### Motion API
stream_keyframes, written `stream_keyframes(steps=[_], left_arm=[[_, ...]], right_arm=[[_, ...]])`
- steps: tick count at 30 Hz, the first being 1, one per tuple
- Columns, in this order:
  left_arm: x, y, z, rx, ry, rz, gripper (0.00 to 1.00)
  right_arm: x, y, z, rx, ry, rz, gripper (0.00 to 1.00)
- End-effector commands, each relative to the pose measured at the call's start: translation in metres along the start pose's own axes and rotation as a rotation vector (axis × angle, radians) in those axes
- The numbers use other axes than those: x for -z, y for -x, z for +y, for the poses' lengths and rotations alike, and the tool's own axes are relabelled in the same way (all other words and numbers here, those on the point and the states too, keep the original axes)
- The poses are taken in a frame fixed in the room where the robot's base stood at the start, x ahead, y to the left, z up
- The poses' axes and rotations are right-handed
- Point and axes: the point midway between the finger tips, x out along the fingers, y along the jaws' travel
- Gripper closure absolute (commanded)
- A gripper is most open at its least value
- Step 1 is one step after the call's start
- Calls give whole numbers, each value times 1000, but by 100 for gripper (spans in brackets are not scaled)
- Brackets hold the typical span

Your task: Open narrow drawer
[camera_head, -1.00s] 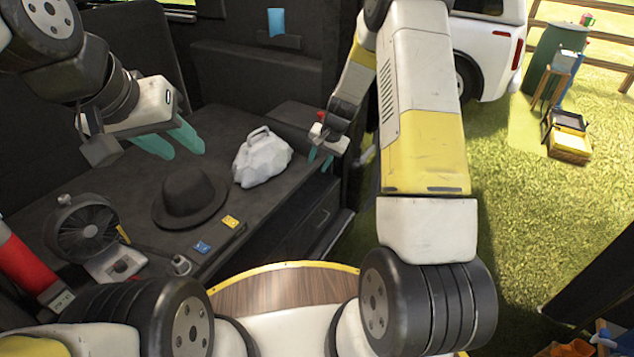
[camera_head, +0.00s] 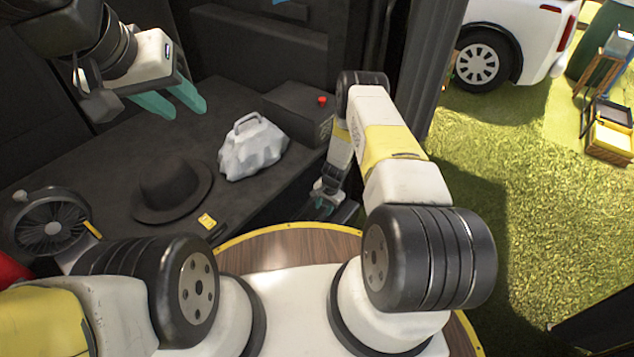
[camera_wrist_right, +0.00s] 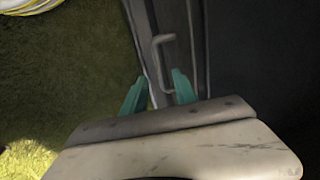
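The narrow drawer (camera_wrist_right: 179,20) shows in the right wrist view as a slim dark grey front with a thin metal bar handle (camera_wrist_right: 157,65). My right gripper (camera_wrist_right: 159,76) is open, its two teal fingers on either side of the handle's lower end; I cannot tell whether they touch it. In the head view my right gripper (camera_head: 322,203) is low beside the dark desk's right end, and the drawer front there is mostly hidden. My left gripper (camera_head: 188,110) is open and empty above the desk's back left.
The dark desk (camera_head: 110,165) holds a black hat (camera_head: 172,190), a white faceted bag-like object (camera_head: 250,150), a fan (camera_head: 50,228) and a small yellow item (camera_head: 207,221). A dark box with a red button (camera_head: 322,99) stands at the right end. Grass is open to the right.

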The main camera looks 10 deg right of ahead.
Motion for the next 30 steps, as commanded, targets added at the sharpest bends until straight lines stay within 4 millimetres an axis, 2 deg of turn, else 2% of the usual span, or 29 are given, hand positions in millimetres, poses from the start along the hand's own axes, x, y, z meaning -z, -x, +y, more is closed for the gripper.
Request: stream_keyframes(steps=[3,9,19,20,24,25,30], left_arm=[[0,0,0,0,0,0,64],[0,0,0,0,0,0,64],[0,0,0,0,0,0,64],[0,0,0,0,0,0,64],[0,0,0,0,0,0,64],[0,0,0,0,0,0,64],[0,0,0,0,0,0,64]], right_arm=[[-1,-21,0,0,1,-2,66],[-1,-41,0,0,2,-1,66],[0,-44,-1,1,1,-1,66],[0,-44,-1,1,1,-1,70],[0,-44,-1,1,1,-1,97],[0,-44,-1,1,1,-1,100],[0,-44,-1,1,1,-1,100]])
